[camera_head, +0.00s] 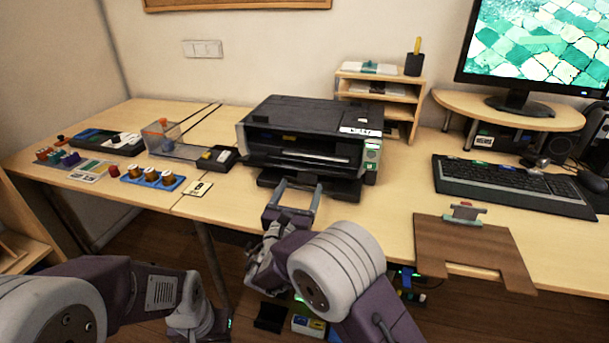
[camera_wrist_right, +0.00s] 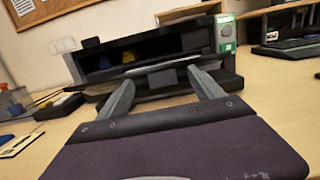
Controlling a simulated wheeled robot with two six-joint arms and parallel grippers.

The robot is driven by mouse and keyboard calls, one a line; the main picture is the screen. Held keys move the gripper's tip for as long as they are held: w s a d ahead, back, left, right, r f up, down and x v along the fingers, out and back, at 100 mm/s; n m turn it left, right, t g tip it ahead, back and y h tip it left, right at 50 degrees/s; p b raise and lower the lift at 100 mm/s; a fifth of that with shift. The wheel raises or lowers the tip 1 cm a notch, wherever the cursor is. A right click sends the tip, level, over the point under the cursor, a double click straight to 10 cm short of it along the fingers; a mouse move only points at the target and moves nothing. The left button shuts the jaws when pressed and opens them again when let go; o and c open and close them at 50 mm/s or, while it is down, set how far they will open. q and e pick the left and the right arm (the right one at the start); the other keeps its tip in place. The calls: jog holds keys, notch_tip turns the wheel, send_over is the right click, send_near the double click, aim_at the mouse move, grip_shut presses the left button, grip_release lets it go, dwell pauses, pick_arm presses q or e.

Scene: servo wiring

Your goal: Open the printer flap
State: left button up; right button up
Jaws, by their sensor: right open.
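The black printer (camera_head: 310,112) stands on the desk in the middle of the head view. Its front shows a wide dark opening, and the right wrist view shows small yellow and blue parts inside the printer (camera_wrist_right: 150,50). A dark panel with a pale edge, seemingly the flap (camera_head: 305,159), runs across the front; how far it is tilted I cannot tell. A dark tray juts out below it. My right gripper (camera_head: 300,186) is open and empty in front of the printer, its fingers pointing at the lower front. My left arm is at the lower left; its jaws are out of view.
Left of the printer are a clear bin (camera_head: 165,135), a blue spool tray (camera_head: 152,178) and a card (camera_head: 198,188). To the right are a wooden shelf (camera_head: 378,72), a keyboard (camera_head: 510,187) and a brown board (camera_head: 475,245) at the desk edge. Bare desk lies between printer and board.

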jog(key=shift+v, duration=1)
jog(key=shift+c, duration=0.3)
jog(key=r+p, duration=0.1)
jog(key=p, duration=0.1)
jog(key=s+p, duration=0.1)
jog(key=p, duration=0.2)
jog(key=shift+d+r+g, duration=0.35)
jog(key=shift+d+g, duration=0.05)
jog(key=c, duration=1)
jog(key=shift+g+y, duration=0.4)
jog(key=shift+g, duration=0.3)
jog(key=s+d+p, duration=0.1)
jog(key=p, duration=0.2)
jog(key=s+d+p, duration=0.1)
jog(key=s+p, duration=0.1)
jog(key=p, duration=0.1)
jog(key=shift+s+d+f, duration=0.1)
jog(key=shift+s+d, duration=0.15)
jog(key=shift+d, duration=0.1)
grip_shut()
jog(key=shift+s+d+f, duration=0.1)
jog(key=shift+s+f, duration=0.05)
jog(key=shift+f, duration=0.35)
jog(key=shift+w+d+f, duration=0.1)
jog(key=shift+w, duration=0.3)
jog(key=b+x, duration=0.1)
jog(key=x, duration=0.8)
jog(key=shift+w, duration=0.2)
